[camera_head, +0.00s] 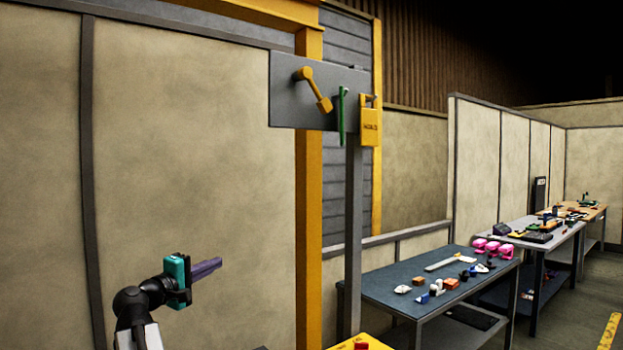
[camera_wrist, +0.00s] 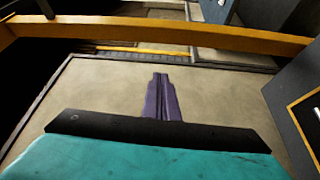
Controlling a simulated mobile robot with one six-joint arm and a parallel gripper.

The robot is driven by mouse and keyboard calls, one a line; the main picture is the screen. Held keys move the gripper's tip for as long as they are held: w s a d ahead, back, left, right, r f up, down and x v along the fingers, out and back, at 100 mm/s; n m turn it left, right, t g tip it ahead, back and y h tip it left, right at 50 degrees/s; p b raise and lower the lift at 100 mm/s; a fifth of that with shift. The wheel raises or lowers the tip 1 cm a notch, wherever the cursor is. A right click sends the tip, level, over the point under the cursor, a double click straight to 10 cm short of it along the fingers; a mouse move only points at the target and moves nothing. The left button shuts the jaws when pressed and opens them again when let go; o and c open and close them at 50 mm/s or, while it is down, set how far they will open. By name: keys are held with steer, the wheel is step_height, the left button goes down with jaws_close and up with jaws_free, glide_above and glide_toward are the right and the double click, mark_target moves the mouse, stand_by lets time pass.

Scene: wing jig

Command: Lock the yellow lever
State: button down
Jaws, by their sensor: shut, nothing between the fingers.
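The yellow lever (camera_head: 313,88) is on a grey panel (camera_head: 288,110) on a post, high in the head view. It slants from a round hub at upper left down to a block-like end at lower right. A green pin-like piece (camera_head: 342,115) hangs just right of its lower end. A yellow tag or padlock-shaped piece (camera_head: 370,124) hangs at the panel's right edge; its lettering is too small to read. My gripper (camera_head: 219,264) is low and left of the panel, apart from the lever. Its purple fingers (camera_wrist: 162,98) are shut and empty in the wrist view.
The grey post (camera_head: 353,230) and a yellow upright beam (camera_head: 308,200) stand right of my gripper. A dark table (camera_head: 385,285) with several small objects is at right. Beige wall panels (camera_head: 190,130) are behind my arm.

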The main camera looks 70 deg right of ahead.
mark_target(322, 111)
steer(key=s+r+m+g+h, duration=0.1)
steer(key=s+r+g, duration=0.3)
steer(key=r, duration=0.6)
steer(key=s+r+m+g+h, duration=0.1)
steer(key=s+r+g, duration=0.3)
steer(key=s+r, duration=0.5)
steer(key=s+r+m+g+h, duration=0.1)
steer(key=s+r+m+g, duration=0.1)
steer(key=s+r+g, duration=0.2)
steer(key=s+r, duration=0.3)
steer(key=r, duration=0.5)
steer(key=shift+r+m, duration=0.3)
steer(key=p+x, duration=0.6)
steer(key=x, duration=0.7)
steer(key=shift+s+d+r, duration=0.2)
steer(key=shift+d+r, duration=0.05)
steer(key=shift+s+d, duration=0.1)
steer(key=shift+s, duration=0.05)
